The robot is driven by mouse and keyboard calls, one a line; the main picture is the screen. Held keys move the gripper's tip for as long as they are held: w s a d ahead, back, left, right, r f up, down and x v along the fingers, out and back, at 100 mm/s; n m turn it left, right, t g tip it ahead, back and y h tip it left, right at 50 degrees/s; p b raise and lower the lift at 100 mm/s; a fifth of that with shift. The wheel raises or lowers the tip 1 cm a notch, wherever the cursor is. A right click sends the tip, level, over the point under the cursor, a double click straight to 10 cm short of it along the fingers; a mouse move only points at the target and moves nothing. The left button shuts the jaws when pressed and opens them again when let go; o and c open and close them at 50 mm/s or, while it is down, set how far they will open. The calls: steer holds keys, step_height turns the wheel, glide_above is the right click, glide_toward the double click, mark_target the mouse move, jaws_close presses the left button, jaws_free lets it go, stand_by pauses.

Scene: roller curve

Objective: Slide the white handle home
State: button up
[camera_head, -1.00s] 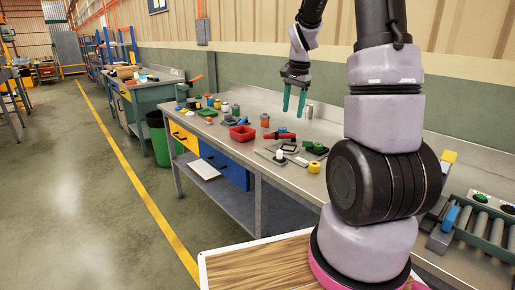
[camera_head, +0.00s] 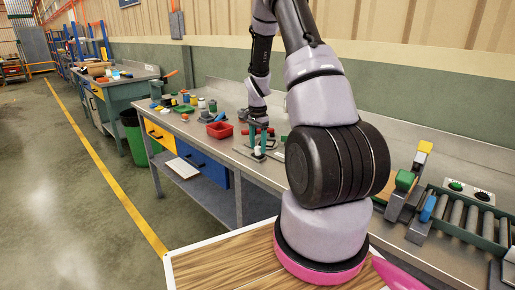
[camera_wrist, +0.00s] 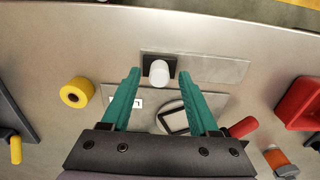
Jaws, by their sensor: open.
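The white handle (camera_wrist: 159,73) is a rounded knob standing on a dark block at the left part of a flat grey track plate (camera_wrist: 215,68) in the wrist view. Bare track runs to the right of it. It also shows small and pale in the head view (camera_head: 258,152), low between the fingers. My gripper (camera_wrist: 159,77) is open, with its teal fingers pointing down at the bench. The fingertips lie left and right of the handle in the wrist view, with a gap on each side. Whether they reach down to its height is hard to tell.
A second plate with a grey disc and black frame (camera_wrist: 172,118) lies close under the fingers. A yellow roller (camera_wrist: 77,92) is to the left, a red tray (camera_wrist: 300,104) to the right. A roller conveyor (camera_head: 465,215) stands at the bench's right end.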

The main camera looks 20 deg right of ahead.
steer(key=shift+f, duration=0.75)
jaws_close()
stand_by(0.9)
